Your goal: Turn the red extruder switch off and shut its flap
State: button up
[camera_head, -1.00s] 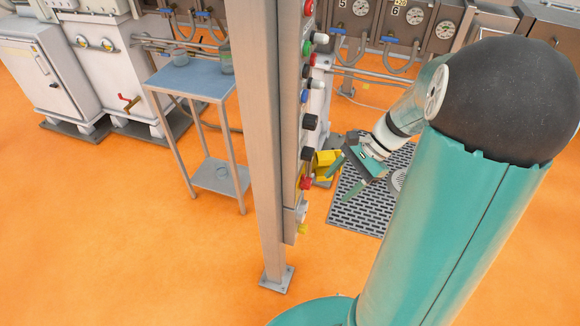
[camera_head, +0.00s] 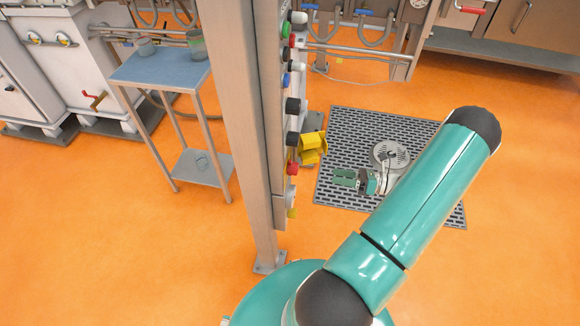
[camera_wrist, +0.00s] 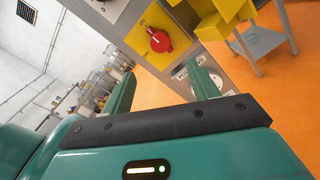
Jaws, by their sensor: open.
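The red extruder switch (camera_head: 292,168) sits low on the side of the panel post in the head view. In the wrist view the red switch (camera_wrist: 158,40) is a round knob with a handle on a yellow plate, its handle tilted toward the upper left, near small lettering. The yellow flap (camera_head: 312,140) stands open, sticking out from the panel just above the switch; it also shows at the top of the wrist view (camera_wrist: 218,20). My gripper (camera_head: 343,180) is open and empty, to the right of the switch and apart from it. In the wrist view its fingers (camera_wrist: 164,88) spread below the switch.
The metal post (camera_head: 240,110) carries several other buttons and knobs above the switch. A blue-topped side table (camera_head: 160,68) stands to the left. A dark floor grate (camera_head: 340,130) lies under my gripper. Orange floor is open in front.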

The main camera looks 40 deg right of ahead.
aim_at(293, 169)
jog(key=x, duration=1.3)
jog(key=shift+w+a, duration=0.15)
jog(key=shift+w, duration=0.05)
jog(key=c, duration=1)
